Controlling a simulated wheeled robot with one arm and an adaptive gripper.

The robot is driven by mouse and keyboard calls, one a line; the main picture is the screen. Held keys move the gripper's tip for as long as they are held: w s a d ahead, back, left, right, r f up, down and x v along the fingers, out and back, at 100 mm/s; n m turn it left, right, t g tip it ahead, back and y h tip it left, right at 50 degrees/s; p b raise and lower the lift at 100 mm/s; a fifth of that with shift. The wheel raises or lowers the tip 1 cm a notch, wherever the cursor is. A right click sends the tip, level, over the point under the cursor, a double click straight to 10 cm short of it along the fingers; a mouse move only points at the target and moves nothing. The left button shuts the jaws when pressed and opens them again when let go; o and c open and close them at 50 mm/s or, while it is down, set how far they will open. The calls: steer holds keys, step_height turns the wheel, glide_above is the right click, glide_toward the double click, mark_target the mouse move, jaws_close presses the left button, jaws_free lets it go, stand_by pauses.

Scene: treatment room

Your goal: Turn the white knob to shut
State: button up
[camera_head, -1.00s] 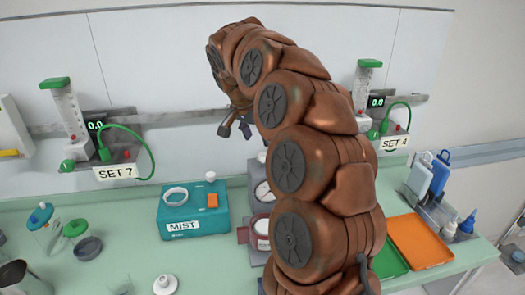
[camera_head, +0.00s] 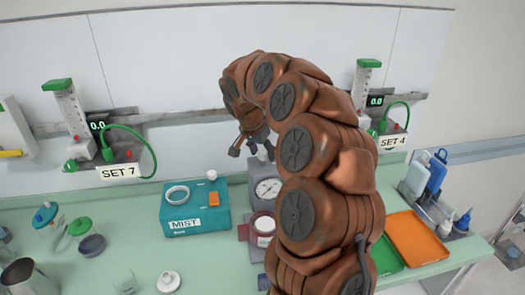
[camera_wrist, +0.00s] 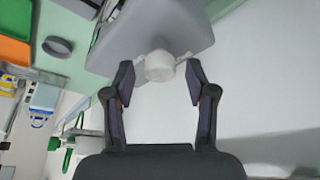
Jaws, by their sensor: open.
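A white knob (camera_wrist: 160,67) sticks out of a pale grey housing (camera_wrist: 190,40) in the wrist view. Thin white arms show on either side of it. My gripper (camera_wrist: 158,82) is open, with one fingertip on each side of the knob and a gap to each. In the head view my gripper (camera_head: 243,147) hangs just above the grey gauge unit (camera_head: 264,172). I cannot make out the knob there; my gripper and arm cover that area.
The teal MIST box (camera_head: 185,224) with a white cap and ring stands left of the gauge unit. Orange (camera_head: 417,238) and green trays lie right of my arm. A wall rail (camera_head: 180,122) runs behind. Jars and lids stand at the left on the counter.

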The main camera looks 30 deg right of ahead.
jaws_close()
